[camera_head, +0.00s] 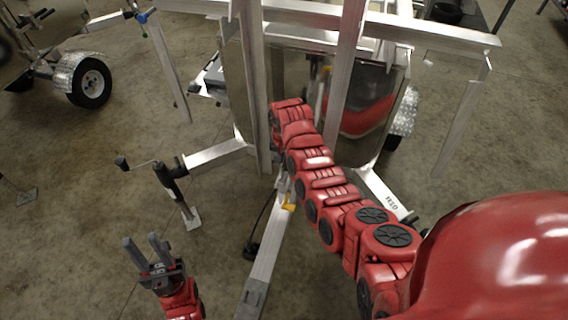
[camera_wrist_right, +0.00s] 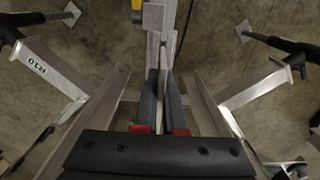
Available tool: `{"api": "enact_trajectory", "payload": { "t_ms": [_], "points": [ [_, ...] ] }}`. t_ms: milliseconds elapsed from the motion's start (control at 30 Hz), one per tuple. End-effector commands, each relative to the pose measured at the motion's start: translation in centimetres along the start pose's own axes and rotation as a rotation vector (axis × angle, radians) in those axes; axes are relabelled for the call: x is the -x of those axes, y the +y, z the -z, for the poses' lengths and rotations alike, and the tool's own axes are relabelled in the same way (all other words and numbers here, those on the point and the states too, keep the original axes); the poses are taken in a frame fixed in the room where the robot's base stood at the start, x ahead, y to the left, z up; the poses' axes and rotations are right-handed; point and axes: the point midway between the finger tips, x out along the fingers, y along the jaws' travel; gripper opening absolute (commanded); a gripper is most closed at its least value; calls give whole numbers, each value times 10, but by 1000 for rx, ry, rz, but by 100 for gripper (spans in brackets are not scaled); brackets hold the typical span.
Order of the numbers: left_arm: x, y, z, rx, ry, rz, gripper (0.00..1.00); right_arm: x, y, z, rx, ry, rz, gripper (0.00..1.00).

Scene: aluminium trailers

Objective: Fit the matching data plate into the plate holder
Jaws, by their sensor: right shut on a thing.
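My right gripper (camera_wrist_right: 162,88) shows in the right wrist view with its two dark fingers close together. It is shut on a thin grey piece (camera_wrist_right: 164,64) seen nearly edge-on; no marking on it is readable, so I cannot tell which plate it is. In the head view my right arm reaches up to the trailer frame (camera_head: 252,85), and its gripper is hidden there. My left gripper (camera_head: 146,246) is open and empty over the floor at lower left. I cannot make out the plate holder in either view.
The trailer's long tongue (camera_head: 268,258) runs toward me, with a jack (camera_head: 175,187) to its left. A side beam marked FEED (camera_head: 385,195) lies to the right, and another marked H10 (camera_wrist_right: 40,66) shows in the wrist view. A second trailer wheel (camera_head: 90,83) stands upper left.

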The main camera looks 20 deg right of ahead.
Motion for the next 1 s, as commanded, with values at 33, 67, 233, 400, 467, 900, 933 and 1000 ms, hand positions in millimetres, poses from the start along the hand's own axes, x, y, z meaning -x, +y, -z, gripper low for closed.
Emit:
{"api": "enact_trajectory", "payload": {
  "t_ms": [33,67,233,400,467,900,933,1000],
  "points": [
    [0,0,0,0,0,0,37,0,0,0,0,0,0,0],
    [0,0,0,0,0,0,37,0,0,0,0,1,0,0],
    [3,0,0,0,0,0,37,0,-1,0,0,1,1,0],
    [3,0,0,0,0,0,37,0,-1,0,0,0,0,0],
    [3,0,0,0,0,0,37,0,-1,0,0,0,0,0],
    [6,0,-1,0,0,0,37,0,-1,0,1,0,1,0],
    [5,0,-1,0,0,0,37,0,-1,0,1,0,1,0],
    [5,0,-1,0,0,0,37,0,-1,0,1,0,1,0]
  ]
}}
